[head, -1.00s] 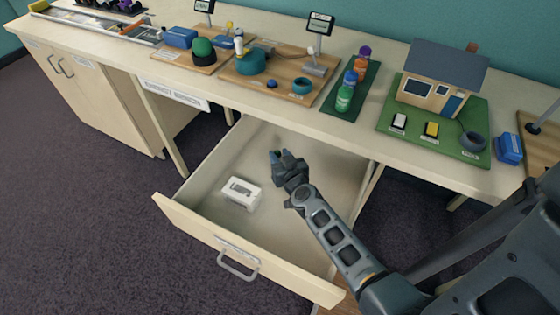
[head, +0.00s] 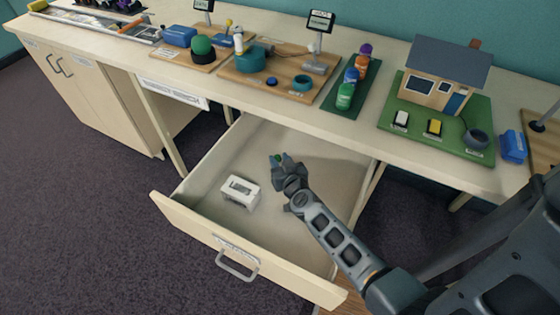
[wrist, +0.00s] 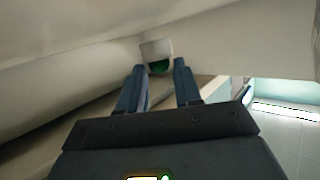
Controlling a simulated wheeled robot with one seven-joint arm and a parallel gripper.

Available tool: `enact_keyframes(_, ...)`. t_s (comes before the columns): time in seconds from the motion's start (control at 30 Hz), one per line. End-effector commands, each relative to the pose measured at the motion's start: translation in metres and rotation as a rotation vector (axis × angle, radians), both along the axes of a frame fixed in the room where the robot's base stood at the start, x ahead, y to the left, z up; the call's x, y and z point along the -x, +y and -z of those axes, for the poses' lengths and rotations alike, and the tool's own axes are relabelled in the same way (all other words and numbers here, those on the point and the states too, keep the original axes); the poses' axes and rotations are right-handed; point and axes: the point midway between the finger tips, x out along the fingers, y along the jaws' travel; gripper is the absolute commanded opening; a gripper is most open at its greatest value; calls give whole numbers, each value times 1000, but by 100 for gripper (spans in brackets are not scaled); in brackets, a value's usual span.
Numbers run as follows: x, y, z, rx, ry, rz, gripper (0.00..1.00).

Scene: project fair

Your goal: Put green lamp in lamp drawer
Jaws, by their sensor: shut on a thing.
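My gripper (head: 280,159) is over the inside of the open drawer (head: 215,228), towards its back right. It is shut on the green lamp (head: 277,157), which shows only as a small green spot between the fingertips in the head view. In the wrist view the lamp's green part (wrist: 159,67) sits between the two fingers (wrist: 160,82), with a pale part beyond it. Pale drawer walls surround the gripper there. I cannot tell whether the lamp touches the drawer floor.
A white box-like holder (head: 240,192) stands on the drawer floor to the left of my gripper. The counter (head: 375,130) above the drawer's back carries a model house (head: 440,85), several coloured bottles (head: 350,85) and wooden boards. The drawer floor around the holder is otherwise clear.

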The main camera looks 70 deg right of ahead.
Motion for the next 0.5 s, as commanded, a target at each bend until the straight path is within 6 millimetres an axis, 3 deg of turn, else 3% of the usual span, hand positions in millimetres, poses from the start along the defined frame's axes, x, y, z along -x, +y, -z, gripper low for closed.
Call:
enact_keyframes(0.2,0,2,8,-6,3,-3,0)
enact_keyframes(0.23,0,3,9,-7,4,-4,35)
enact_keyframes(0.5,0,5,11,-11,5,-7,59)
